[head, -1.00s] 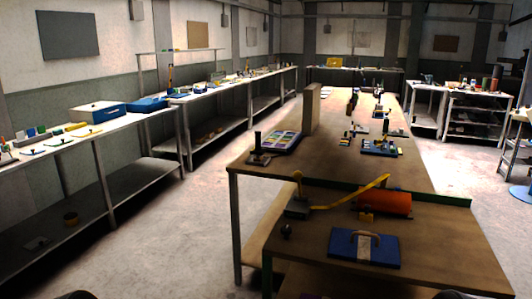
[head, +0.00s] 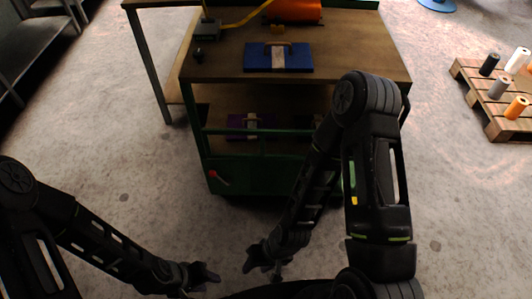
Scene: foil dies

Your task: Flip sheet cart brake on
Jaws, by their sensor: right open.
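The sheet cart (head: 300,185) is a green-framed cart with a wooden top, ahead of me in the head view. My right gripper (head: 263,266) is open and empty, low in front of the cart. Neither gripper touches the cart.
On the cart top lie a blue case (head: 260,57), an orange roll (head: 294,10) and a grey block (head: 206,31). A purple case (head: 247,124) is on the lower shelf. A pallet with spools (head: 487,112) stands at the right. The floor (head: 130,160) left of the cart is clear.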

